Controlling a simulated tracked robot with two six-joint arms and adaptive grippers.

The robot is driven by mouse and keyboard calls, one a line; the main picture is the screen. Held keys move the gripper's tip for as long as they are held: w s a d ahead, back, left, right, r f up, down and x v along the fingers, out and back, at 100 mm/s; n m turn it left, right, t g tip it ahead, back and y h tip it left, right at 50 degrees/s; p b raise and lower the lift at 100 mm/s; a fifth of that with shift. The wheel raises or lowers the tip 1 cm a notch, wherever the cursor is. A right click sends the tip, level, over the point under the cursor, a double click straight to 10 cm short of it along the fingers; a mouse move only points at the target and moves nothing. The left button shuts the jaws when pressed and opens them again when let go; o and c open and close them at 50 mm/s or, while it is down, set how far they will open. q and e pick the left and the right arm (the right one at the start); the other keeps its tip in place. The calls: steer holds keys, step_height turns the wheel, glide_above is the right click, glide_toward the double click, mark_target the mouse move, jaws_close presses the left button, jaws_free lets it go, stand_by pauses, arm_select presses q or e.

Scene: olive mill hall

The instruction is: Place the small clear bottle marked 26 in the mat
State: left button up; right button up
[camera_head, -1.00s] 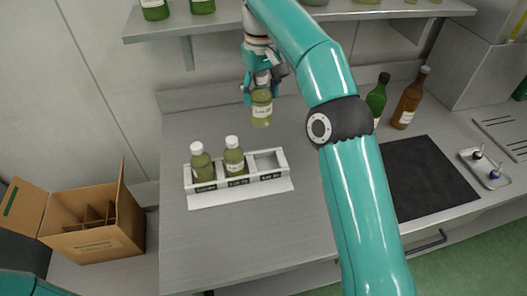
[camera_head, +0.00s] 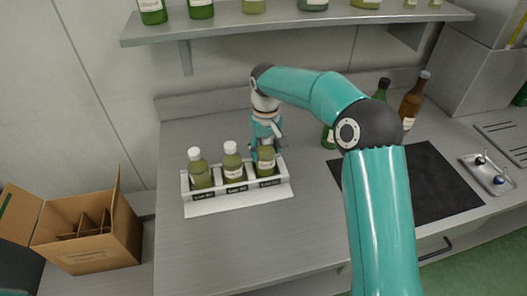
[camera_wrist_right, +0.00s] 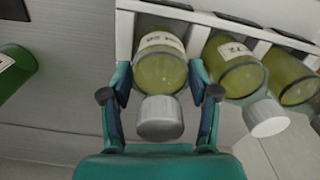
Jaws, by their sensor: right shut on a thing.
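A small clear bottle (camera_head: 266,163) with olive-green contents, a white label and a white cap stands in the right slot of a white rack (camera_head: 240,200). My right gripper (camera_head: 264,148) is above it, shut on its upper part. The wrist view shows the bottle (camera_wrist_right: 160,72) between both fingers of the right gripper (camera_wrist_right: 160,88), with its base inside the slot. Its label number is hard to read. The black mat (camera_head: 440,185) lies bare on the counter to the right, partly behind my right arm. My left gripper is out of view.
Two similar bottles, (camera_head: 200,173) and (camera_head: 233,168), fill the other rack slots close by. A green bottle (camera_head: 328,138) and a brown bottle (camera_head: 411,101) stand behind the mat. A metal tray (camera_head: 488,172) is right of it. A shelf (camera_head: 290,27) overhangs the counter; an open carton (camera_head: 95,240) sits left.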

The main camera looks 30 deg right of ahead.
steer(key=shift+f, duration=0.4)
steer(key=shift+f, duration=0.1)
steer(key=o, duration=1.5)
step_height(320, 180, up, 12)
steer(key=shift+r, duration=0.1)
steer(key=shift+s, duration=0.1)
